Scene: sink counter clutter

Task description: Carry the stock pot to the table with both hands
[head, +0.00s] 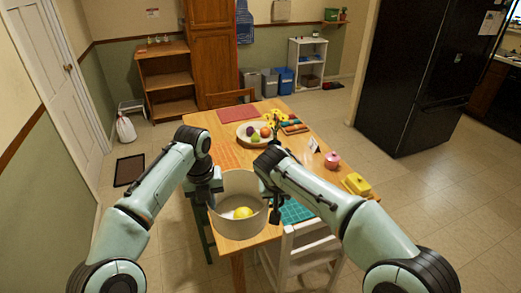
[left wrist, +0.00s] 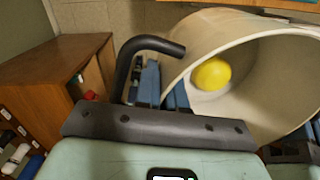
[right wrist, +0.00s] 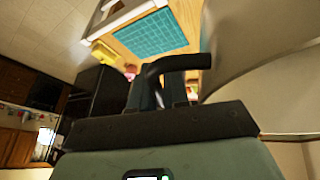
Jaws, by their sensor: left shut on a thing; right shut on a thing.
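The stock pot (head: 240,228) is a cream, open-topped pot with a round yellow thing (head: 243,212) inside. It is upright between my two grippers and overlaps the near end of the wooden table (head: 205,122) in the head view. Whether its base touches the table is hidden. My left gripper (head: 213,190) is shut on the pot's left side; its blue fingers (left wrist: 165,88) meet the pot's edge in the left wrist view. My right gripper (head: 268,187) is shut on the pot's right side; the pot wall (right wrist: 265,80) shows beside it in the right wrist view.
The table bears an orange mat (head: 232,157), a teal mat (head: 297,211), a fruit plate (head: 243,138), yellow flowers (head: 274,117), a pink pot (head: 332,160) and a yellow dish (head: 356,184). A white chair (head: 308,252) stands at the near right side.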

